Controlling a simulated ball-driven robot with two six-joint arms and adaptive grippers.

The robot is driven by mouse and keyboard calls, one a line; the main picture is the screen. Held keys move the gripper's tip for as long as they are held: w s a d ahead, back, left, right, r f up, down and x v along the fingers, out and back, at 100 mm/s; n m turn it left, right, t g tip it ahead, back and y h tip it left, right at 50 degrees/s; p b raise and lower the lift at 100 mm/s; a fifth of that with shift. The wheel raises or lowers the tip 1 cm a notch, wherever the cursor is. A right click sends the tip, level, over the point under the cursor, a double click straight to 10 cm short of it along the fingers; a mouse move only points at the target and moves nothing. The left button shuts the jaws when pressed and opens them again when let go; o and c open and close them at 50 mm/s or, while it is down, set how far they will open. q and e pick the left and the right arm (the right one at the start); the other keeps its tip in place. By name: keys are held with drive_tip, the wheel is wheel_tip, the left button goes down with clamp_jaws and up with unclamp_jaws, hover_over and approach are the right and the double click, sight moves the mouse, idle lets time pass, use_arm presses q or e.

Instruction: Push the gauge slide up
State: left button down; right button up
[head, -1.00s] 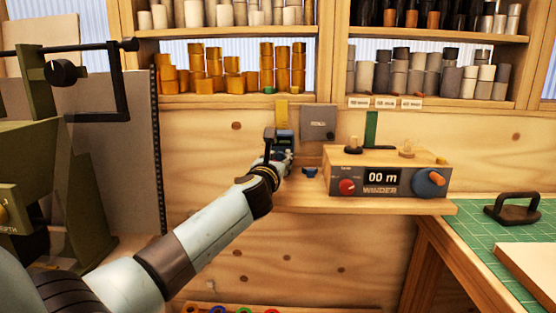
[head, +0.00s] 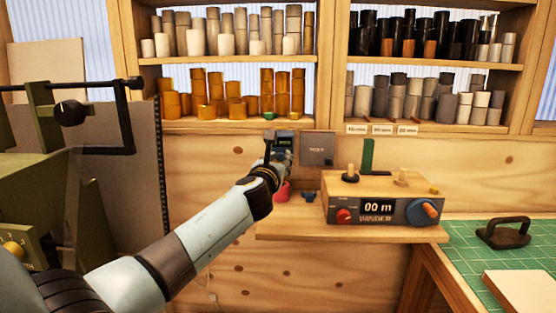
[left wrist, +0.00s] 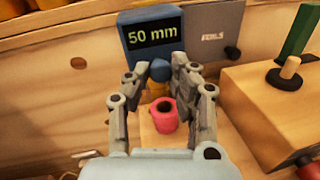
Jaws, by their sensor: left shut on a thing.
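The blue gauge slide (left wrist: 152,32) shows "50 mm" on its dark display in the left wrist view. In the head view the slide (head: 285,140) is small, high on the wooden back wall just under the shelf. My left gripper (left wrist: 162,76) is shut on the slide's blue knob (left wrist: 160,68). It also shows in the head view (head: 274,150), partly covering the gauge. A little yellow shows below the knob, between the fingers. My right gripper is in neither view.
A pink roll (left wrist: 166,116) stands below the gripper on the wooden ledge (head: 350,233). A grey plate (head: 317,148) is right of the gauge. The winder box (head: 380,205) stands further right. Shelves of rolls are above.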

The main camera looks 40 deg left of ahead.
use_arm(q)
drive_tip(key=shift+r, duration=0.3)
drive_tip(key=c, duration=1.2)
unclamp_jaws()
drive_tip(key=shift+o, duration=0.4)
drive_tip(key=shift+s+f, duration=0.1)
drive_tip(key=v, duration=1.2)
